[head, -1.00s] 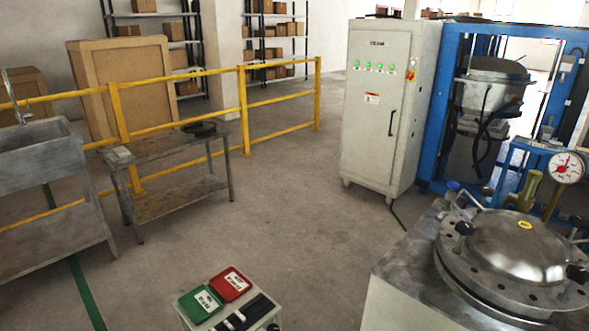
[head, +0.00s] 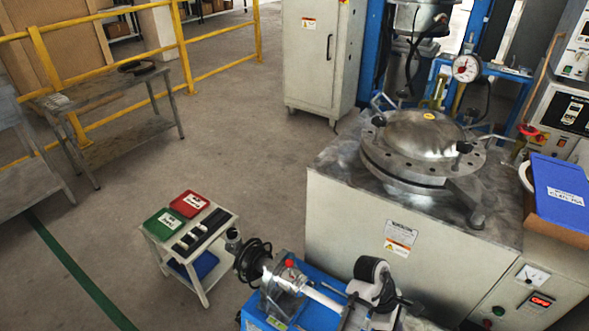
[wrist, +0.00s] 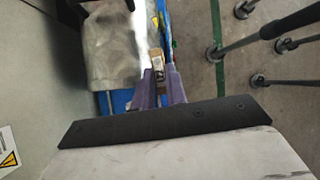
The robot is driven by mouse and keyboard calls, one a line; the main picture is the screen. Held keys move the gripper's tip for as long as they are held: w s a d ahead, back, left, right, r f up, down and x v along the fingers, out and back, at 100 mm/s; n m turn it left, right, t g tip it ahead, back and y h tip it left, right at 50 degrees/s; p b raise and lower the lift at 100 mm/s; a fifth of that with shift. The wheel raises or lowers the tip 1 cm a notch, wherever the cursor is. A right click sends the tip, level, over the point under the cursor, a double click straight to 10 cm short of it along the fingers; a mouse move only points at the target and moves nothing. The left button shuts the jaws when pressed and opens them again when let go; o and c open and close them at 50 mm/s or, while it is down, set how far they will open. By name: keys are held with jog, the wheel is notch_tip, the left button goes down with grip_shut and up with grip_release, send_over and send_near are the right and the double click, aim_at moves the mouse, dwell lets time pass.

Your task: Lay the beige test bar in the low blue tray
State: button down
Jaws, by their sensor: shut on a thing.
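In the wrist view my gripper (wrist: 160,88) reaches forward with its two purple fingers close together. It is shut on the beige test bar (wrist: 156,62), of which a short brownish piece with a pale mark shows at the fingertips. The rest of the bar is hidden or too small to make out. The low blue tray (head: 203,265) is on the lower shelf of the small white cart in the head view, partly hidden by the cart's top and legs. In the head view I cannot make out the gripper or the bar.
The cart top carries a green box (head: 165,223), a red box (head: 190,204) and dark blocks (head: 199,232). A blue machine (head: 315,290) stands close to the cart's right. A grey cabinet with a metal vessel (head: 418,143) is behind. Open floor lies left of the cart.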

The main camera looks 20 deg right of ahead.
jog(key=w+a+f+m+g+y, duration=0.1)
jog(key=w+a+f+m+y, duration=0.15)
jog(key=w+a, duration=0.55)
jog(key=w+a+f+m+y, duration=0.1)
jog(key=w+a+f+m, duration=0.4)
jog(key=w, duration=0.6)
jog(key=w+a+f+m+y, duration=0.1)
jog(key=w+a, duration=0.1)
jog(key=a, duration=0.9)
jog(key=w+a+f+m, duration=0.1)
jog(key=w+a, duration=0.1)
jog(key=a, duration=1)
jog(key=shift+f+y, duration=0.15)
jog(key=shift+y, duration=0.2)
